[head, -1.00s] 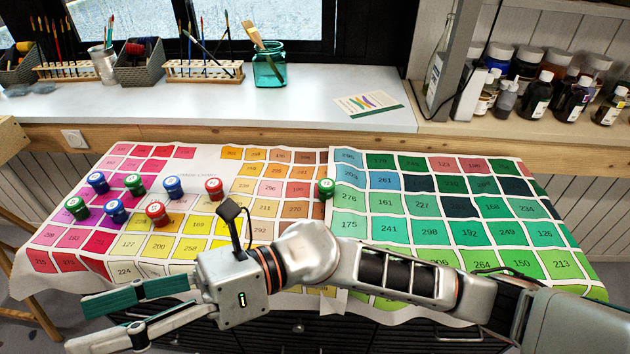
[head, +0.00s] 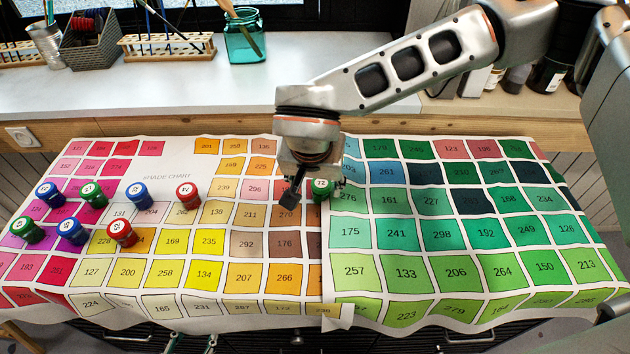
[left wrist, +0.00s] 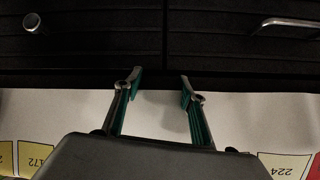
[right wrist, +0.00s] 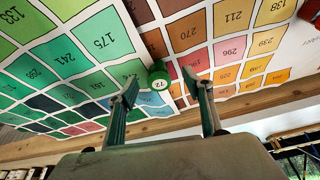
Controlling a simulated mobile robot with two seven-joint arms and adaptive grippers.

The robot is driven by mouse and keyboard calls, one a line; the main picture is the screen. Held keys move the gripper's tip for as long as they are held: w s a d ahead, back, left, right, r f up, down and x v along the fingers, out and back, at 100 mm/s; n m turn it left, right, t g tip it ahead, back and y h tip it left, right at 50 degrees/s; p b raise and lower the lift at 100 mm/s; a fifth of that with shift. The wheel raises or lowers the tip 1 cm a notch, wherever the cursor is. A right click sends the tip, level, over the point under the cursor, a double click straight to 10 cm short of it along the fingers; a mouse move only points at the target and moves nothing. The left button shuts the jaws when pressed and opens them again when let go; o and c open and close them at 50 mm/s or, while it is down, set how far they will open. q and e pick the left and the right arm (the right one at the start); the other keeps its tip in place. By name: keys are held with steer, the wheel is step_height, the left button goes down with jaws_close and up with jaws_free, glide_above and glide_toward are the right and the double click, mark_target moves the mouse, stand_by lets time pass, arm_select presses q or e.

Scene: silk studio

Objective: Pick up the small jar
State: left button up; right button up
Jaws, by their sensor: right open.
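Several small jars with coloured lids and white tops stand on the chart. One green jar (head: 320,189) stands alone by the seam between the warm and green squares. My right gripper (head: 304,192) points down right at it, its arm hiding part of the view. In the right wrist view the green jar (right wrist: 159,77) is upright between the open fingers (right wrist: 158,88), with gaps seen on both sides. My left gripper (left wrist: 161,82) is open and empty at the table's front edge, facing dark drawers. Its tips barely show at the bottom of the head view (head: 190,343).
A left cluster holds blue jars (head: 137,194), green jars (head: 92,194) and red jars (head: 187,196). The white shelf (head: 180,95) behind carries a teal glass (head: 243,38) and brush racks (head: 165,46). The green squares (head: 430,235) right of the jar are clear.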

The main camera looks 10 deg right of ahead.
mark_target(321, 186)
steer(key=shift+w+d+r, duration=0.25)
steer(key=shift+w+d, duration=0.2)
steer(key=shift+w, duration=0.1)
arm_select(q)
steer(key=shift+s+f, duration=0.15)
arm_select(e)
steer(key=shift+w+d+f, duration=0.15)
steer(key=shift+f, duration=0.05)
steer(key=shift+x, duration=1.1)
steer(key=b+x, duration=0.1)
steer(key=x, duration=0.3)
steer(key=shift+w+d+f, duration=0.1)
steer(key=shift+f, duration=0.1)
steer(key=shift+w+f, duration=0.15)
steer(key=shift+f, duration=0.1)
arm_select(q)
steer(key=shift+a+f, duration=0.1)
steer(key=shift+f, duration=0.4)
arm_select(e)
steer(key=shift+r+t, duration=0.1)
steer(key=shift+t, duration=0.2)
arm_select(q)
steer(key=shift+s+f, duration=0.1)
steer(key=shift+s, duration=0.1)
arm_select(e)
steer(key=c, duration=1.2)
